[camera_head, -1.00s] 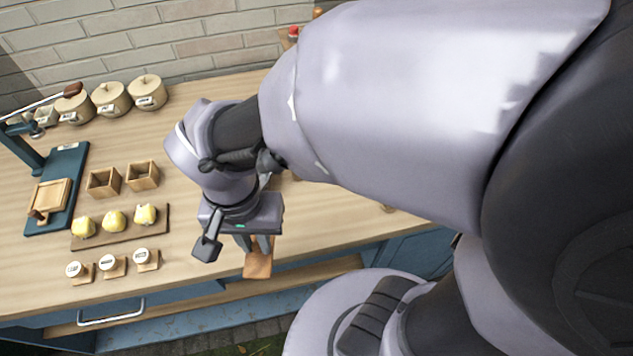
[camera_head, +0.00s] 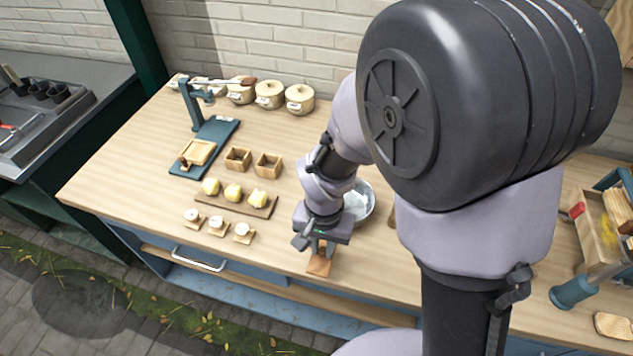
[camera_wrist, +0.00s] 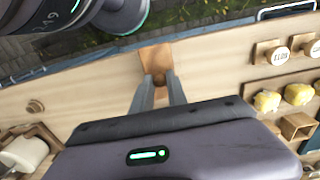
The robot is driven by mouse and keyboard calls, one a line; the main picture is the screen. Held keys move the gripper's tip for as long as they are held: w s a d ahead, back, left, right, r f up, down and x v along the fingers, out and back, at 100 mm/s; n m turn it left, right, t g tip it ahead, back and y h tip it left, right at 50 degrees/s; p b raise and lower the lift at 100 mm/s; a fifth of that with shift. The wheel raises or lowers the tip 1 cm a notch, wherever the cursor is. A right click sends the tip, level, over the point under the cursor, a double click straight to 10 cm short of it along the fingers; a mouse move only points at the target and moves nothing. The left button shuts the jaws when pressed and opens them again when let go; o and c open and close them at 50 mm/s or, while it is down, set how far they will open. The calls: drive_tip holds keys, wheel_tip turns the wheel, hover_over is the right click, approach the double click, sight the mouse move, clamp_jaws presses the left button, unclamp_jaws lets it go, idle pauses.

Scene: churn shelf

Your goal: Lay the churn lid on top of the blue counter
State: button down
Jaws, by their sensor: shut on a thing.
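The churn lid, a small brown wooden plate (camera_head: 319,262) with a round knob, is in my gripper (camera_head: 322,246). The wrist view shows the lid (camera_wrist: 155,57) with its knob between the fingers of my gripper (camera_wrist: 158,84). The lid appears near the front edge of the blue counter (camera_head: 130,165), which has a pale wooden top and blue front. I cannot tell whether the lid touches the top. A wooden box churn with yellow contents (camera_head: 597,236) stands at the right end, with its top open.
A metal bowl (camera_head: 366,203) is behind my gripper. Left of it are a board with yellow lumps (camera_head: 270,208), small stamps (camera_head: 243,232), wooden boxes (camera_head: 268,164) and a blue press (camera_head: 190,108). Lidded crocks (camera_head: 300,98) line the back. The counter's left end is clear.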

sight(320, 248)
drive_tip(key=shift+w+a+f, duration=0.1)
drive_tip(key=shift+w, duration=0.45)
drive_tip(key=shift+w+a+f+b, duration=0.15)
drive_tip(key=shift+f+b, duration=0.3)
drive_tip(key=shift+f, duration=0.45)
drive_tip(key=shift+w+d+f+b, duration=0.1)
drive_tip(key=shift+w+f+b, duration=0.25)
drive_tip(key=shift+f, duration=0.5)
drive_tip(key=shift+s, duration=0.15)
drive_tip(key=shift+f+b, duration=0.2)
drive_tip(key=shift+b, duration=0.1)
drive_tip(key=c, duration=1.3)
unclamp_jaws()
